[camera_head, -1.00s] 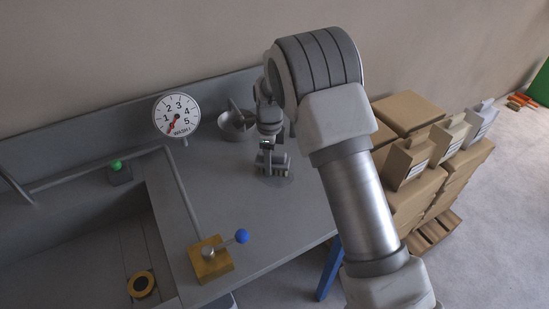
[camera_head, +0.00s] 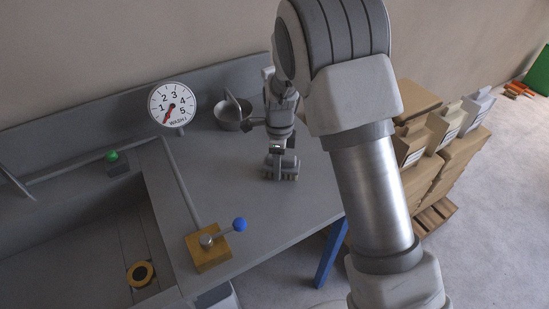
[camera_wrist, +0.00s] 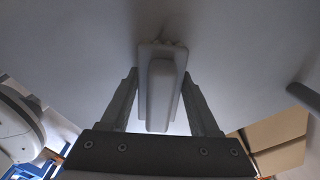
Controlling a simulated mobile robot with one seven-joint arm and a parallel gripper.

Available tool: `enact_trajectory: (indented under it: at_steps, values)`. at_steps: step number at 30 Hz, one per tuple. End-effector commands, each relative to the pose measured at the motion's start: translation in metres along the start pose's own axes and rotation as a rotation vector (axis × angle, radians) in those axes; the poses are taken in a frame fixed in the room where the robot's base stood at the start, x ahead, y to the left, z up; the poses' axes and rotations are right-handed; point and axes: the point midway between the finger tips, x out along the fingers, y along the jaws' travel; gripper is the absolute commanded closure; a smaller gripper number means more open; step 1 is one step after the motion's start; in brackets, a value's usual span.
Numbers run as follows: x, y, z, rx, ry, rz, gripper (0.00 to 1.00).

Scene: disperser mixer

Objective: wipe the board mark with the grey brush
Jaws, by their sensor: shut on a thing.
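The grey brush (camera_head: 281,175) is upright, bristles down, on or just above the grey bench top (camera_head: 255,207), right of the middle. My gripper (camera_head: 281,150) is above it and shut on its handle. In the wrist view, the brush's pale grey handle (camera_wrist: 160,95) stands between the two fingers of my gripper (camera_wrist: 161,105). Bristles show at its far edge. I cannot make out the mark on the board; the brush and arm may cover it.
A metal bowl (camera_head: 229,117) stands behind, left of my gripper. A dial (camera_head: 173,105) stands at the back. A yellow block (camera_head: 208,253) with a blue-knobbed lever is front left, beside a sunken basin (camera_head: 85,245). Stacked boxes (camera_head: 440,155) stand right of the bench.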

Motion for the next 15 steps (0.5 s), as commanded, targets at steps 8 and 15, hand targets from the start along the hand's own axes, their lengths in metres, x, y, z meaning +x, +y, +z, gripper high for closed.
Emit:
enact_trajectory:
  at_steps: [8,15]
  values:
    - [0.001,0.008,-0.003,-0.002,0.003,0.006,0.82]
    - [-0.002,0.017,0.009,-0.002,0.002,0.004,0.82]
